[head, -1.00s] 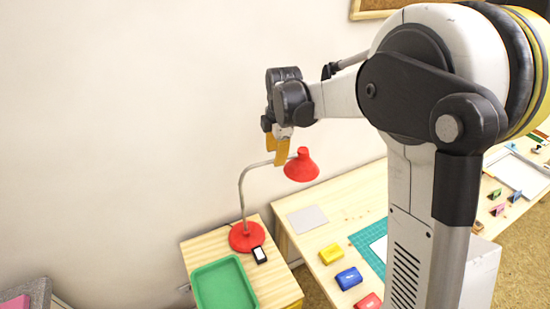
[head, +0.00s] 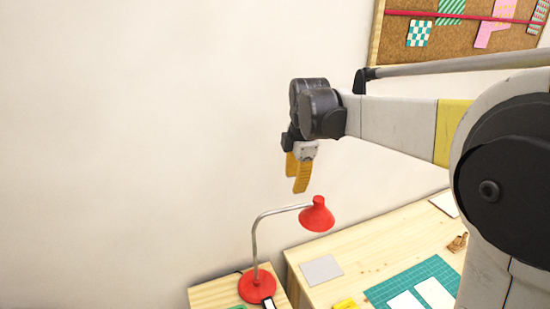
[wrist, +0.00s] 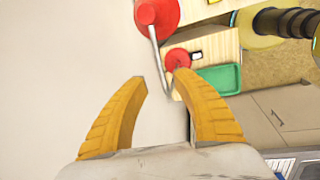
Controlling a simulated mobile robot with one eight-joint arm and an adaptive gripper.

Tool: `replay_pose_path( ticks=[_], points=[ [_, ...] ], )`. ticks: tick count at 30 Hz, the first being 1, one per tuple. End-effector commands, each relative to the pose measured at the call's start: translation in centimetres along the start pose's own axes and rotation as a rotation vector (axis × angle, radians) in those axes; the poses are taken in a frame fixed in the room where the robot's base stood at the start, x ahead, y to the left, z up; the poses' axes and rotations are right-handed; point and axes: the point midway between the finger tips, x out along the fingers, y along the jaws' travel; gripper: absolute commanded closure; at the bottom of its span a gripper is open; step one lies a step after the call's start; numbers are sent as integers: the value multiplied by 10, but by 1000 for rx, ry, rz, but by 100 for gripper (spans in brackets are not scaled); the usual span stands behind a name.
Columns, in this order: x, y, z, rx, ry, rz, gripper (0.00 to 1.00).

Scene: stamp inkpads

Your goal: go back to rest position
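My gripper (head: 298,178) hangs in the air in front of the wall, with its yellow fingers pointing down, and appears above the red desk lamp (head: 317,214) in the head view. In the wrist view, its two yellow fingers (wrist: 162,78) are spread apart with nothing between them. The lamp's shade (wrist: 157,14) shows beyond the fingertips there. A yellow inkpad (head: 345,304) is cut off at the bottom edge of the head view.
The lamp's red base (head: 257,286) stands on a small wooden table beside a dark, white-topped pad (head: 268,303). A green tray (wrist: 219,80) shows in the wrist view. A green cutting mat (head: 445,270) with white cards lies on the longer table. A corkboard (head: 465,37) hangs upper right.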

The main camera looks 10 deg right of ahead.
Motion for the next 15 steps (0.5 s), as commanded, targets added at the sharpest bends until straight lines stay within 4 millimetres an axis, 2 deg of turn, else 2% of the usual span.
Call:
replay_pose_path(
  ticks=[5,11,15],
  points=[
    [-2,-43,-2,237,0,62,66],
    [5,-114,-4,649,34,166,66],
    [20,-164,-6,936,85,236,66]
  ],
)
